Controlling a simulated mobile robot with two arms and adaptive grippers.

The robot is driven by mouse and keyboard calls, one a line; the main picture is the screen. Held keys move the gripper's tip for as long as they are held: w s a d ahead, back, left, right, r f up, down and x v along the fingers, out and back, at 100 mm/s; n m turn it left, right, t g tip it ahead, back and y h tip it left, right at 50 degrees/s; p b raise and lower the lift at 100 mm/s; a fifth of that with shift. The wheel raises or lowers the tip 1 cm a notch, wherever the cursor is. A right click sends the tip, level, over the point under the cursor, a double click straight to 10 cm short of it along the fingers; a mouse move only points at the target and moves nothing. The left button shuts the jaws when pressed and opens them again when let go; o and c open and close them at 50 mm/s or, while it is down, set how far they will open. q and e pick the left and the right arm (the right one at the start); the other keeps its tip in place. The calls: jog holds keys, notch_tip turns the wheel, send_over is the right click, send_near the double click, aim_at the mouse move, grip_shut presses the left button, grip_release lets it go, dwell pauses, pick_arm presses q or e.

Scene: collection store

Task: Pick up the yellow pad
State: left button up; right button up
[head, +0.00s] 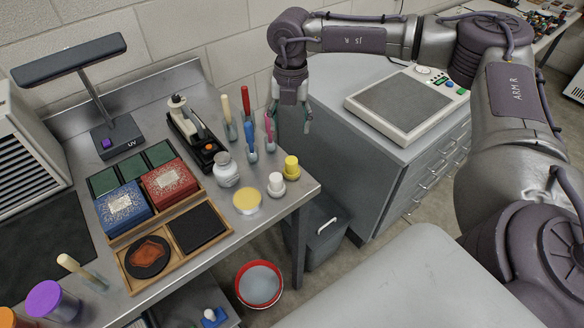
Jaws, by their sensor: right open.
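The yellow pad (247,200) is a round, flat yellow disc with a pale rim. It lies near the right front edge of the steel bench (222,256), to the right of a wooden tray. My right gripper (292,120) comes down from above at the bench's back right corner. It is open with nothing seen between its fingers, and it is above and behind the pad, apart from it. My left gripper is not in view.
A white jar (226,170), a white knobbed piece (277,184) and a yellow-topped one (291,166) stand close to the pad. Upright handled tools (250,135) stand behind. The wooden tray (128,278) is left. A red bucket (260,284) is on the floor.

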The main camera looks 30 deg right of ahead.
aim_at(291, 160)
jog(key=f+p, duration=0.2)
jog(key=f, duration=0.6)
jog(key=shift+d+f, duration=0.15)
jog(key=shift+d, duration=0.05)
jog(key=shift+f+p, duration=0.2)
jog(key=shift+p, duration=0.1)
notch_tip(291, 160, down, 5)
jog(key=shift+r+p, duration=0.1)
jog(key=shift+p, duration=0.8)
jog(key=c, duration=1.1)
jog(key=shift+r, duration=0.1)
